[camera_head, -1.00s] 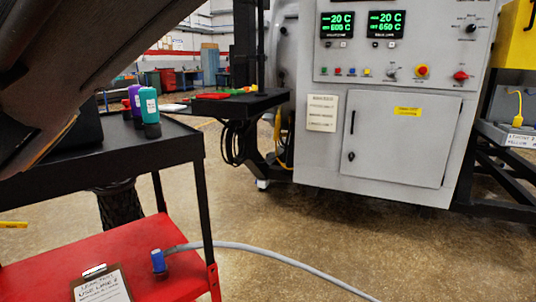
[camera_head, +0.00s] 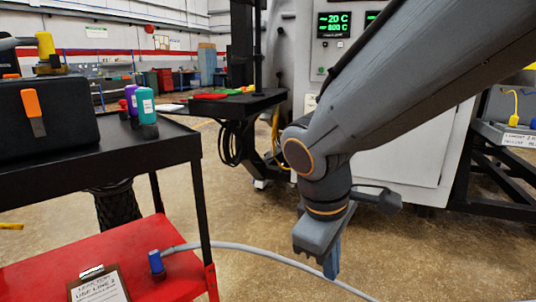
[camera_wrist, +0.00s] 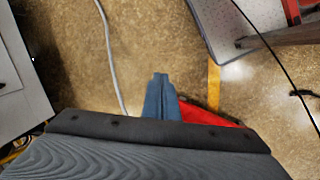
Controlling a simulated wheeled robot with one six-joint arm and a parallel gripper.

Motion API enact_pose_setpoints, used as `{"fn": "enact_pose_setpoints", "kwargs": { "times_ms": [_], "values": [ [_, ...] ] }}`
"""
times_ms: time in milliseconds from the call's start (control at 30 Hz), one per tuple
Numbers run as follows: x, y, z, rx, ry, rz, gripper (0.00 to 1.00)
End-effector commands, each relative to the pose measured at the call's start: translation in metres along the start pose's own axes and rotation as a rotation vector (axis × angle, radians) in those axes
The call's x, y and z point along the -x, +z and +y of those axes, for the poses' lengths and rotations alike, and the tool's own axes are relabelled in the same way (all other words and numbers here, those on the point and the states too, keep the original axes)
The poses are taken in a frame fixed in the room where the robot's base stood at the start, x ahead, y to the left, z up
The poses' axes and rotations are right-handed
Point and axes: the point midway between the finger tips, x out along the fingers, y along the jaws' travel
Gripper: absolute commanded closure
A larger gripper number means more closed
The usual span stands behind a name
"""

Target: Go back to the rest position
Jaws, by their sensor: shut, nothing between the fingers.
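My gripper (camera_head: 331,262) hangs pointing down over the open floor in the head view, in front of the grey furnace cabinet and to the right of the cart. Its fingers are together with nothing between them. In the wrist view the blue-grey fingers (camera_wrist: 160,95) lie side by side, with the floor below them. My arm comes in from the upper right and hides part of the control panel and the cabinet door.
A black-topped cart (camera_head: 150,153) with a red lower shelf (camera_head: 120,250) stands at left, bearing a black toolbox (camera_head: 50,115) and teal (camera_head: 146,105) and purple bottles. A grey hose (camera_head: 260,249) runs across the floor. The furnace cabinet (camera_head: 400,165) stands behind my arm.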

Motion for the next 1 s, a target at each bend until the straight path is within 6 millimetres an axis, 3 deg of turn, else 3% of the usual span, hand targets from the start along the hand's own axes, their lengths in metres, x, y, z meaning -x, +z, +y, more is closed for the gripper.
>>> {"fn": "enact_pose_setpoints", "kwargs": {
  "times_ms": [100,367,733,1000],
  "values": [
    [-0.010,0.016,-0.015,-0.253,-0.115,-0.008,1.00],
    [-0.018,0.028,-0.040,-0.695,-0.309,-0.025,1.00],
    [0.007,0.045,-0.017,-0.770,-0.295,-0.046,1.00],
    [0.031,0.072,0.009,-0.849,-0.276,-0.069,1.00]
  ]
}}
